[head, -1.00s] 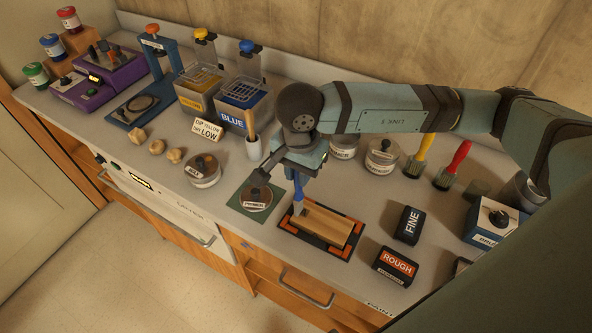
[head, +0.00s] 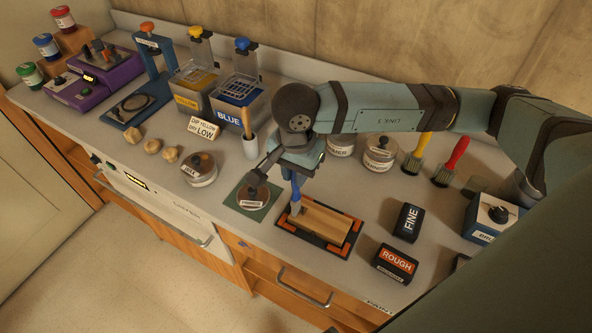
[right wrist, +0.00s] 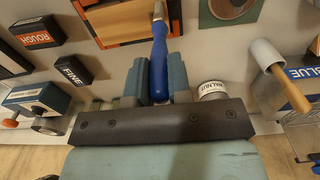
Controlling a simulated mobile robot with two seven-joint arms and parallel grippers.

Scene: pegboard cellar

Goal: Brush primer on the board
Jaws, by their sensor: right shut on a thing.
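My right gripper (head: 298,172) is shut on the blue handle of a brush (head: 296,193). The brush points down, its bristle end at the left end of the wooden board (head: 328,223); whether it touches the wood is hard to tell. The board lies on a black and orange mat (head: 341,252). The right wrist view shows the blue brush handle (right wrist: 159,58) between the fingers (right wrist: 156,82) and part of the board above it. My left gripper is not in view.
Black FINE (head: 408,222) and ROUGH (head: 396,264) blocks lie right of the board. Yellow (head: 419,152) and red (head: 453,160) brushes stand behind.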

